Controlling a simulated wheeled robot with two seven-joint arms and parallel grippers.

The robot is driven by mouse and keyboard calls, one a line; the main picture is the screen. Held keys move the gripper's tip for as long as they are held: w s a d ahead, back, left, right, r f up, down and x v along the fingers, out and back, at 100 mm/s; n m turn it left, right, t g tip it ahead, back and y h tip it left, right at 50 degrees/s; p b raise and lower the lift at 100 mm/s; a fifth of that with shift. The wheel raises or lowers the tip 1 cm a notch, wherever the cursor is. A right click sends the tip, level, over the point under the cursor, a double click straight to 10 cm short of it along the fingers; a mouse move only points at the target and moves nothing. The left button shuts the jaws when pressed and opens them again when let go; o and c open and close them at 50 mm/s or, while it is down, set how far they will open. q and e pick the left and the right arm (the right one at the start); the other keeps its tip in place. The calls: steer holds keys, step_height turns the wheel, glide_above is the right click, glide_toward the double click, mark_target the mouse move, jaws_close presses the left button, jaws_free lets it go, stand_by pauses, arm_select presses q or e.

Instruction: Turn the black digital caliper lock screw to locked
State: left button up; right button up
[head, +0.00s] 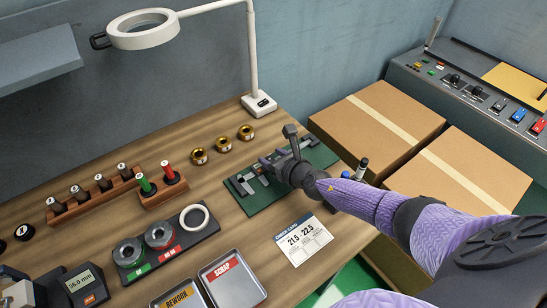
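The caliper (247,184) lies on a dark green mat (268,200) near the middle of the workbench. Only its left part shows clearly. My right gripper (272,163) is over the mat at the caliper, coming in from the right on a purple-sleeved arm. The gripper and wrist cover much of the caliper, and the lock screw cannot be made out. The fingertips are small and dark against the tool, so I cannot tell whether they are open, shut or touching it. My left gripper is not in view.
Ring gauges (160,236), a plug-gauge block (164,191) and rework and scrap trays (233,279) are left. Cardboard boxes (377,125) stand right.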

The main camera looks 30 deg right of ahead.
jaws_close()
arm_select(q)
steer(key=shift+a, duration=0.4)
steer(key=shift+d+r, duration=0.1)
